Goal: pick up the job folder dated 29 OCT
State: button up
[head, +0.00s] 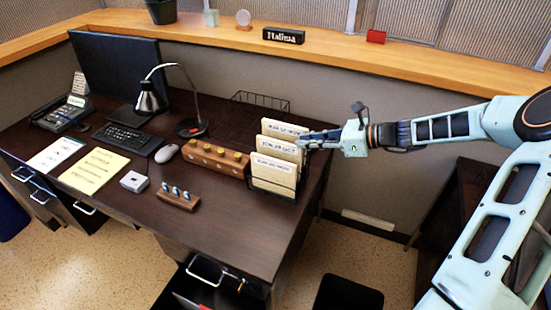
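Three cream job folders stand upright one behind another in a dark wire rack (274,192) at the desk's right end. The middle folder (272,149) has a label that seems to end in OCT; its day number is too blurred to read surely. The labels of the back folder (284,131) and the front folder (273,170) are also blurred. My gripper (306,141) reaches in from the right, with its fingertips at the right edge of the middle and back folders. I cannot tell whether it touches or grips one.
A wooden block with yellow knobs (216,158) stands just left of the rack. An empty wire tray (259,98) is behind. An open drawer (205,280) juts out in front.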

aim_at(282, 142)
jog(key=x, duration=0.8)
grip_shut()
jog(key=shift+r, duration=0.25)
